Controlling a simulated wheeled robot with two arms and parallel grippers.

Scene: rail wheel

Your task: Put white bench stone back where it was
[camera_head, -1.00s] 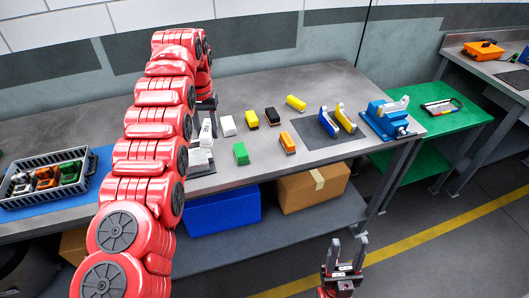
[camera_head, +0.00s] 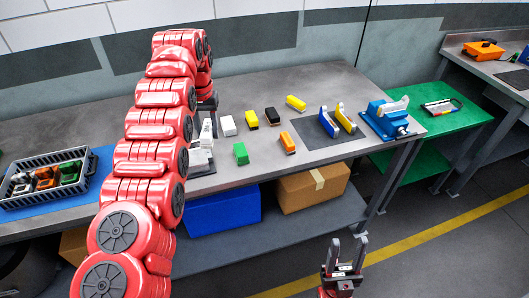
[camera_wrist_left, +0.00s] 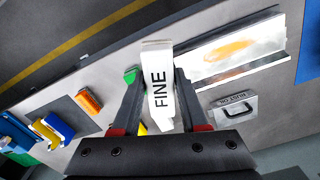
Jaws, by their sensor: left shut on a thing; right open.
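A white bench stone (camera_wrist_left: 158,80) marked FINE is held between the fingers of my left gripper (camera_wrist_left: 157,100) in the left wrist view. In the head view the white stone (camera_head: 206,133) stands on end below the left gripper (camera_head: 207,108), whose fingers are partly hidden by the arm. I cannot tell whether its lower end touches anything. A pale tray with an orange smear (camera_wrist_left: 228,48) lies beside the stone in the wrist view; in the head view the tray (camera_head: 201,160) is partly behind my arm. My right gripper (camera_head: 345,256) is open and empty, away from the bench.
The bench holds a white block (camera_head: 228,126), green block (camera_head: 241,153), orange block (camera_head: 287,142), black block (camera_head: 272,116) and yellow blocks (camera_head: 296,103). A blue device (camera_head: 388,119) stands at the right end. A grey crate (camera_head: 45,180) is at the left.

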